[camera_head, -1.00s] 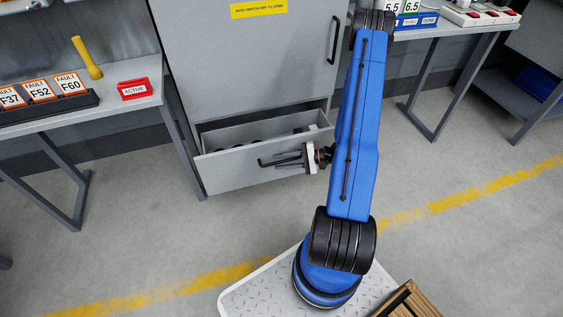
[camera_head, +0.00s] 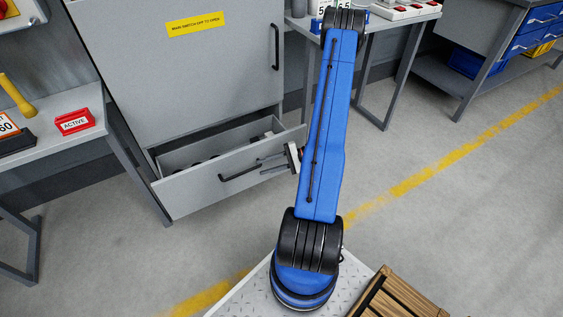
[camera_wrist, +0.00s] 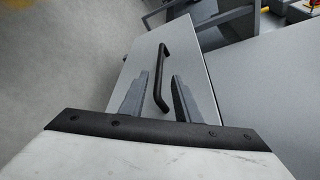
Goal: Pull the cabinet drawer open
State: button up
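The cabinet drawer (camera_head: 205,187) is the bottom one of the grey cabinet (camera_head: 190,75) and stands pulled out, with its inside visible. Its black bar handle (camera_head: 238,173) is on the front panel and also shows in the wrist view (camera_wrist: 158,80). My gripper (camera_head: 261,166) is at the right of the handle, its fingers pointing toward it. In the wrist view the two grey fingers (camera_wrist: 159,76) are spread apart with nothing clamped between them. The handle's near end lies in line with the gap; contact is not visible.
A grey table (camera_head: 75,110) with a red ACTIVE sign (camera_head: 74,121) stands left of the cabinet. Another table (camera_head: 385,40) stands to the right, with a workbench (camera_head: 465,50) beyond. A wooden crate (camera_head: 400,300) is at the bottom right. The floor before the drawer is clear.

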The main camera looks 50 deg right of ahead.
jog(key=v, duration=0.7)
dwell(0.5)
jog(key=a+r+n+g+h, duration=0.2)
jog(key=a+r+n+g, duration=0.25)
jog(key=a+r, duration=0.6)
jog(key=a+r+n+g+h, duration=0.4)
jog(key=a+r, duration=0.3)
jog(key=r, duration=0.6)
jog(key=s+a+r+n+t+h, duration=0.4)
jog(key=s+a+r, duration=0.6)
jog(key=s+r, duration=0.4)
notch_tip(320, 180, up, 2)
jog(key=n+h, duration=0.1)
jog(key=h, duration=0.1)
jog(key=shift+s+a+h, duration=0.2)
jog(key=shift+s+h, duration=0.1)
jog(key=shift+h, duration=0.1)
jog(key=shift+d+r, duration=0.1)
jog(key=shift+d, duration=0.05)
